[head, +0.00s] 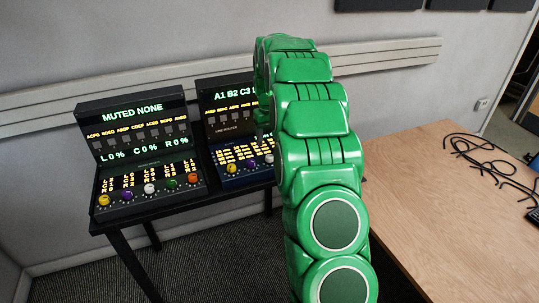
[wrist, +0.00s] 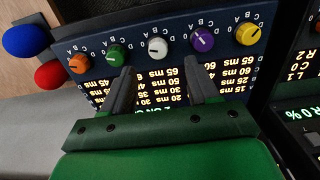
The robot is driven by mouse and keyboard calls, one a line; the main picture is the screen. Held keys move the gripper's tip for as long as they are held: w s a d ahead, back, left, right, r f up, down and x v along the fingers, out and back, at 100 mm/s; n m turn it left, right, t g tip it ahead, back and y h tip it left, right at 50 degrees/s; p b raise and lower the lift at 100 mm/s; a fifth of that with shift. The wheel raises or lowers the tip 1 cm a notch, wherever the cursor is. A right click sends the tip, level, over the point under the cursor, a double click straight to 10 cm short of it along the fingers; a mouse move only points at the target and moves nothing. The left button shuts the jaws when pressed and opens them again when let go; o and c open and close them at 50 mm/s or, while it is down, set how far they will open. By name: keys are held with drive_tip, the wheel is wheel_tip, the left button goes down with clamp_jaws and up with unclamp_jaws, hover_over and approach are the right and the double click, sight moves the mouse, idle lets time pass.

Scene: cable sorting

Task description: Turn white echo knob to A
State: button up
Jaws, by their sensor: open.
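The white knob (wrist: 158,48) is in the middle of a row on the blue panel (wrist: 92,30) with lit "ms" texts, upside down in the wrist view. Letters A to D ring it; I cannot tell which one it points to. It also shows in the head view (head: 269,158) at the edge of my arm. My gripper (wrist: 158,67) is open and empty. Its two fingers are spread over the panel, one toward each side of the white knob, and the tips appear short of it.
Green (wrist: 116,55) and purple (wrist: 203,39) knobs flank the white one; orange (wrist: 77,64) and yellow (wrist: 248,34) are farther out. Blue (wrist: 25,41) and red (wrist: 52,75) round objects are beside the panel. Another console (head: 132,110) stands left. Cables (head: 485,155) lie on a wooden table (head: 425,185).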

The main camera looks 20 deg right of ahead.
sight(270, 156)
drive_tip(key=shift+w+d+f, duration=0.2)
drive_tip(key=shift+w+f, duration=0.05)
drive_tip(key=shift+f, duration=3.9)
drive_tip(key=c, duration=1)
drive_tip(key=shift+c, duration=0.2)
drive_tip(key=shift+m, duration=0.4)
drive_tip(key=m, duration=0.6)
